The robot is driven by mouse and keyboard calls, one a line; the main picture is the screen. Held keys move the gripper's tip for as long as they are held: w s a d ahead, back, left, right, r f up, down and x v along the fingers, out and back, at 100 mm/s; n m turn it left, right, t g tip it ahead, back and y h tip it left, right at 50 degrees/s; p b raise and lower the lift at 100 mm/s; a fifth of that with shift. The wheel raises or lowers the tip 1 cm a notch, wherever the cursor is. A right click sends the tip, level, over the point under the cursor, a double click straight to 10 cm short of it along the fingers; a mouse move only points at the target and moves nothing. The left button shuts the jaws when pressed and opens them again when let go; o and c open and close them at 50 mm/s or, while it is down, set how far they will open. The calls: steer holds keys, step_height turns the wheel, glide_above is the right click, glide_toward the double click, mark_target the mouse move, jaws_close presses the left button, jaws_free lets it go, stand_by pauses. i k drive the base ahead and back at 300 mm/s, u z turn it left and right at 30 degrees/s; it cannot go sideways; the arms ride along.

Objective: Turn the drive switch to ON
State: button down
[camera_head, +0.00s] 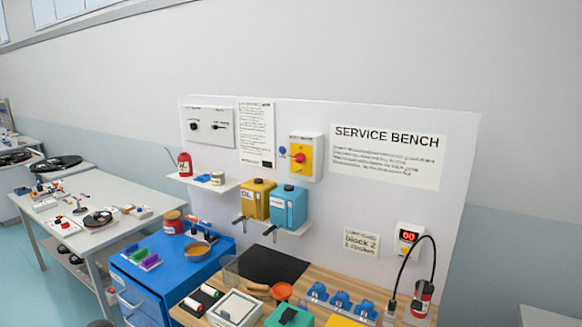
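No label that I can read names the drive switch. A grey panel (208,127) with black knobs (194,126) is fixed at the upper left of the white backboard; its lettering is too small to read. A white and yellow box (305,156) with a red knob (300,158) is mounted to its right, with a blue button (283,152) at its left edge. I cannot tell which of these is the drive switch or what position any knob is in. My gripper is not in view.
A shelf holds a red can (185,165); another holds yellow (257,199) and blue (289,205) containers. Below are a blue cabinet (150,275) and a wooden bench (345,287) crowded with parts. A white table (110,200) stands left. A red display (408,237) is at right.

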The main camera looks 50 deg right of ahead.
mark_target(299, 158)
steer(key=i, duration=0.85)
steer(key=u, duration=0.05)
